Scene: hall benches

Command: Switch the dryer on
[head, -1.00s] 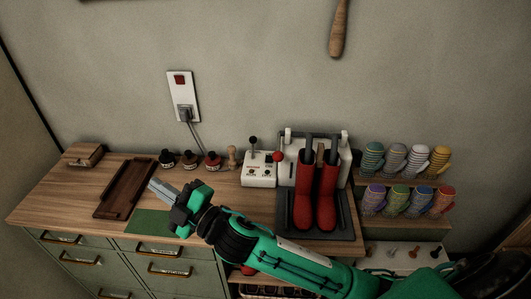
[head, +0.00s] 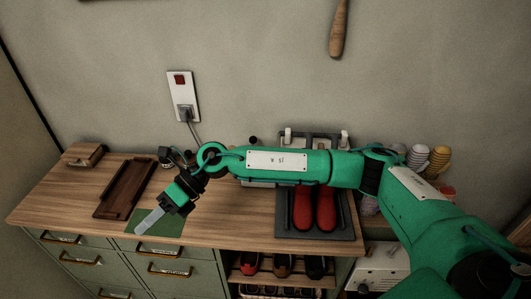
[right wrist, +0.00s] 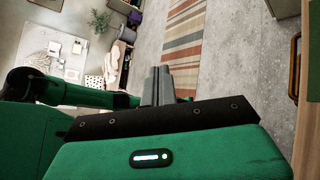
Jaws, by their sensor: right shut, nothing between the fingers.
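The boot dryer stands at the back of the bench, its grey tray (head: 343,222) in front with two red boots (head: 316,208) on it. My right arm crosses in front and hides most of the dryer's body and the white control box beside it; only the box's dark lever tip (head: 253,140) clearly shows. A wall plate (head: 182,96) with a red switch (head: 180,80) and a plugged-in cord is on the wall. My right gripper (head: 149,222) is shut and empty over the green mat (head: 166,229); its fingers also show in the right wrist view (right wrist: 157,86). My left gripper is out of view.
A brown wooden tray (head: 124,188) and a small wooden box (head: 84,154) are on the bench's left. Shoes (head: 282,265) sit on a shelf below.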

